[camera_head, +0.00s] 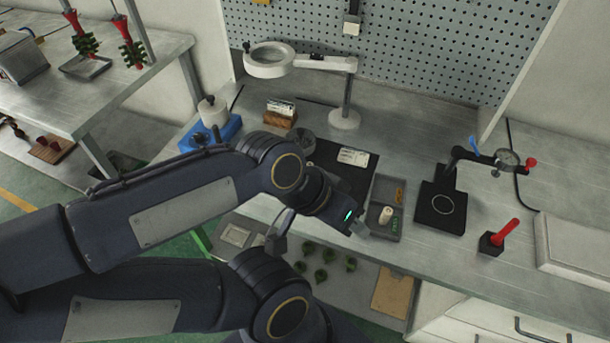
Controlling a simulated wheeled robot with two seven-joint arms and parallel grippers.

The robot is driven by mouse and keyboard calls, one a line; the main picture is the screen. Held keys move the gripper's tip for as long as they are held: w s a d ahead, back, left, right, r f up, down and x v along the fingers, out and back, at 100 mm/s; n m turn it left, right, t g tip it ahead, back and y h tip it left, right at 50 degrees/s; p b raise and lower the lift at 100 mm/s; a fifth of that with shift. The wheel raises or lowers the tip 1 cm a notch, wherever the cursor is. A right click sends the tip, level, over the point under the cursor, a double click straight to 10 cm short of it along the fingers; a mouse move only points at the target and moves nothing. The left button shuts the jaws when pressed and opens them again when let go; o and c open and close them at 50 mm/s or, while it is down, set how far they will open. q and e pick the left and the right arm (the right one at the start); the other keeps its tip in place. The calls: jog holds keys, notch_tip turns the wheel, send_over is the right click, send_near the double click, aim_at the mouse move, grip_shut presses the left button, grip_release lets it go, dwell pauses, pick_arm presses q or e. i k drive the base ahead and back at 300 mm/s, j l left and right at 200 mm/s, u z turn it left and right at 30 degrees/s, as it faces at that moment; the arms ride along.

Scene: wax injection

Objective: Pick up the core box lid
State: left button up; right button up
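No part stands out clearly as the core box lid. A small grey compartment tray (374,222) on the bench holds a white cylinder (386,215), an orange piece (399,194) and a green-marked part. My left gripper (360,231) is at the tray's front left corner, pointing down and right. Its wrist covers part of the bench there, and I cannot tell whether its fingers touch the tray or hold anything. A grey metal part (276,243) shows below the wrist. My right gripper cannot be made out.
A magnifier lamp (345,118) stands behind. A dark mat (327,156) lies left of the tray. A black dial gauge stand (440,208) and a red-handled tool (500,238) are right. Green parts (321,275) lie on the lower shelf.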

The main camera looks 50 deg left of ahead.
aim_at(306, 139)
jog(key=u, duration=1.75)
jog(key=i+j+z, duration=0.1)
jog(key=j, duration=0.2)
jog(key=i+j+z, duration=0.15)
jog(key=j, duration=0.2)
jog(key=i+j+z, duration=0.1)
jog(key=j, duration=0.25)
jog(key=i+j+z, duration=0.15)
jog(key=j+z, duration=0.2)
jog(key=z, duration=0.95)
jog(key=i+j, duration=0.05)
